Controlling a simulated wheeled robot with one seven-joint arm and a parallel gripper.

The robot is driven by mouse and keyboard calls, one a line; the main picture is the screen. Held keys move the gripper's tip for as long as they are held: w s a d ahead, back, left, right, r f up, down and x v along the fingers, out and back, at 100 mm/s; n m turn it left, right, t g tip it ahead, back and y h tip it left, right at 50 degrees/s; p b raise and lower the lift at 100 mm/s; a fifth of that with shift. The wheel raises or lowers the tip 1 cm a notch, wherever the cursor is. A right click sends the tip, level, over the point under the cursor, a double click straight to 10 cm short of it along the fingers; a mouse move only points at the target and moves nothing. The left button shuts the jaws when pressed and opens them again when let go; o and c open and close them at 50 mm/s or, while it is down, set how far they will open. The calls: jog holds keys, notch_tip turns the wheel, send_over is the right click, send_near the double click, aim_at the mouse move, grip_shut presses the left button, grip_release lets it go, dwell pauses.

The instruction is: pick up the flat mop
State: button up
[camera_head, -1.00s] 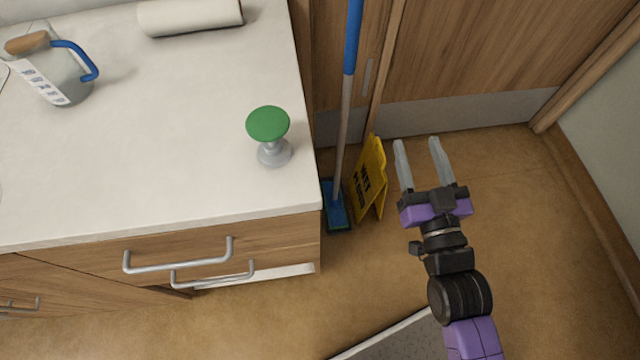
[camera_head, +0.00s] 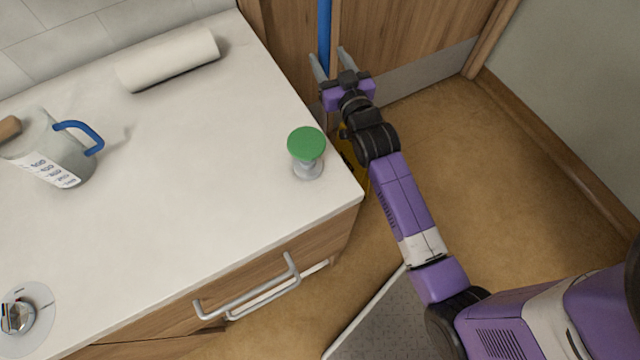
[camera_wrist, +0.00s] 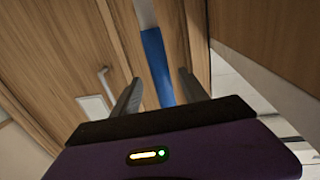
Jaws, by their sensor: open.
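The flat mop stands upright against the wooden doors; only the blue upper part of its handle (camera_head: 324,32) shows in the head view. Its blue foot and lower pole are hidden behind my arm and the counter. In the wrist view the blue grip (camera_wrist: 158,66) rises between my two fingers, with a pale section of the pole above it. My gripper (camera_head: 328,62) is open, its fingers on either side of the handle as seen from the head. I cannot tell whether either finger touches it. The fingers also show in the wrist view (camera_wrist: 160,92).
A white counter (camera_head: 200,130) on the left bears a green-topped object (camera_head: 306,146), a paper roll (camera_head: 168,60) and a jug (camera_head: 50,150). A yellow wet-floor sign (camera_head: 347,150) is mostly hidden behind my arm. Floor (camera_head: 460,150) to the right is clear.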

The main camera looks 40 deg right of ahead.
jog(key=x, duration=0.6)
jog(key=shift+a+f, duration=0.1)
jog(key=shift+f, duration=0.25)
jog(key=shift+r, duration=0.1)
grip_shut()
